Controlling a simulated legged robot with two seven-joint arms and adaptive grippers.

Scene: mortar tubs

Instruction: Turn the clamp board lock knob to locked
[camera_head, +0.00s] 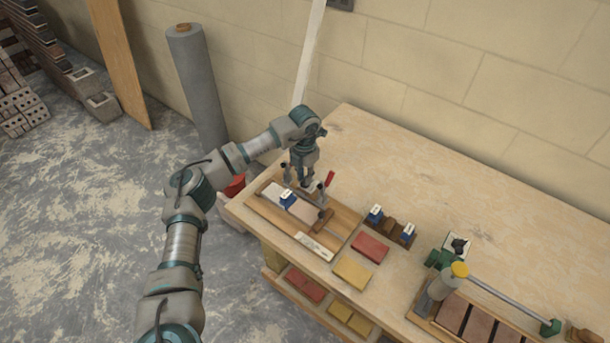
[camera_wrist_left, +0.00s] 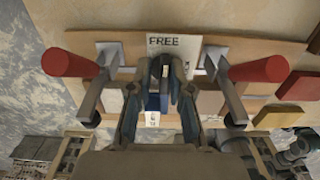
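The clamp board (camera_head: 265,212) lies on the left end of the bench, with a pale strip and a blue block (camera_head: 287,199) on it. My left gripper (camera_head: 305,188) points down over its back part. In the left wrist view two red clamp handles (camera_wrist_left: 70,63) (camera_wrist_left: 258,69) stand on either side of my fingers. A sign reading FREE (camera_wrist_left: 175,40) lies just beyond the fingertips (camera_wrist_left: 166,68). My right gripper is not in view.
Red (camera_head: 370,247) and yellow (camera_head: 352,272) blocks lie right of the board, near a rack with blue pieces (camera_head: 390,225). The back of the bench (camera_head: 440,165) is clear.

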